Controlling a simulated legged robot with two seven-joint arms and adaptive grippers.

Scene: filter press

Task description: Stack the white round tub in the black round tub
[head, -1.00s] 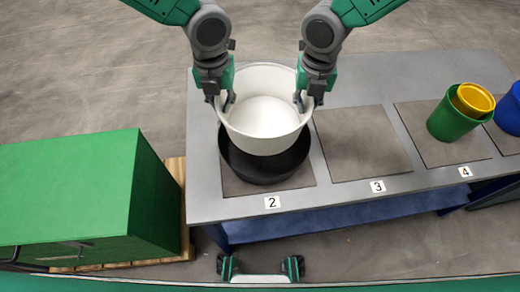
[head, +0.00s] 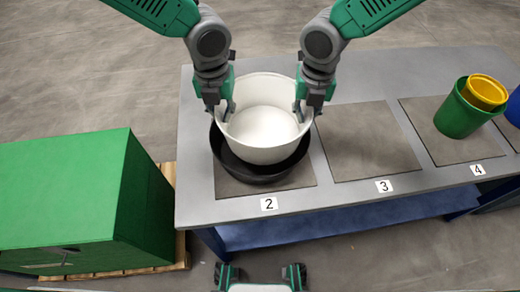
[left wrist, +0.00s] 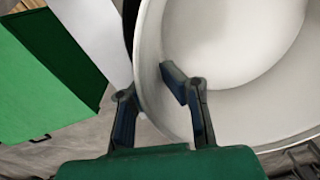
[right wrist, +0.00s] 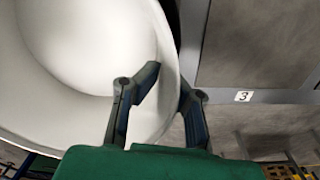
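The white round tub (head: 263,127) is upright, with its lower part inside the outline of the black round tub (head: 262,172), which stands on the mat marked 2. The black rim shows around its sides; whether the bottoms touch is hidden. My left gripper (head: 226,110) holds the white tub's left wall, one finger inside and one outside, as the left wrist view (left wrist: 147,95) shows. My right gripper (head: 304,108) holds the right wall the same way, as the right wrist view (right wrist: 170,82) shows. Both are shut on the wall.
The grey table (head: 350,80) has an empty mat (head: 367,142) marked 3. A green tub (head: 459,115) with a yellow tub (head: 485,92) in it stands on mat 4. A blue tub (head: 514,108) is at the right edge. A green box (head: 65,190) on a pallet is left of the table.

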